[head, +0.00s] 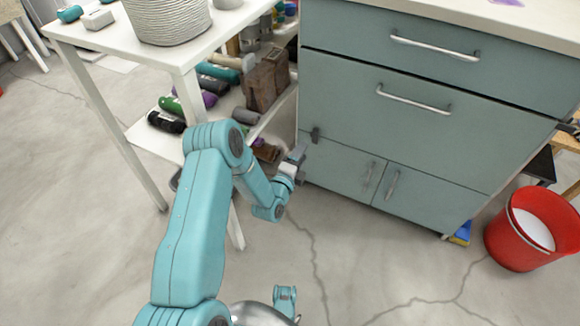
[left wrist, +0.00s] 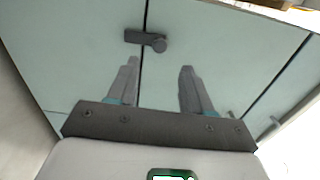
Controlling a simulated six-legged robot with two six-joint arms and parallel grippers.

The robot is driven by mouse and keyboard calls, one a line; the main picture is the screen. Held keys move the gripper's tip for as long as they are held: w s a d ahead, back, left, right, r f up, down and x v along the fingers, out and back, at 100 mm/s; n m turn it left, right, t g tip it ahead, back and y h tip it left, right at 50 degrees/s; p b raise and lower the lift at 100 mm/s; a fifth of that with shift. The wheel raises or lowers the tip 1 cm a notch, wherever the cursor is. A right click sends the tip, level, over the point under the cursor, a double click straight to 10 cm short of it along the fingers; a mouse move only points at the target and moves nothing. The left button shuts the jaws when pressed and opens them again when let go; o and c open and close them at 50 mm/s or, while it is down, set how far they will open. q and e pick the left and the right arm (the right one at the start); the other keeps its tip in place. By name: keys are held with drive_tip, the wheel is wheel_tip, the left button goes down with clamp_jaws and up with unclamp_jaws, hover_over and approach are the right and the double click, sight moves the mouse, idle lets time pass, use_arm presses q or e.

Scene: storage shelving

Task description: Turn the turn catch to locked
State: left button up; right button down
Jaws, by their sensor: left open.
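The turn catch (head: 315,134) is a small dark piece on the grey-blue cabinet (head: 400,140), at the seam above the lower left door (head: 340,170). In the left wrist view the catch (left wrist: 138,37) is a short dark bar with a round end, and it appears to lie across the seam between two panels. My left gripper (head: 298,158) is just below the catch in the head view. In the left wrist view its two fingers (left wrist: 160,75) are apart, with nothing between them, and the catch is beyond their tips.
A white table (head: 110,45) and a lower shelf with bottles and a brown box (head: 266,80) stand left of the cabinet. Two drawers with bar handles are above the doors. A red bucket (head: 515,250) stands at the right. The floor before the cabinet is clear.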

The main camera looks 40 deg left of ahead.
use_arm(q)
drive_tip(key=p+v, duration=0.2)
drive_tip(key=v, duration=0.7)
use_arm(e)
drive_tip(key=s+r, duration=0.2)
drive_tip(key=shift+a+r+g, duration=0.2)
drive_tip(key=shift+r+g, duration=0.15)
drive_tip(key=shift+g, duration=0.05)
drive_tip(key=shift+s, duration=0.1)
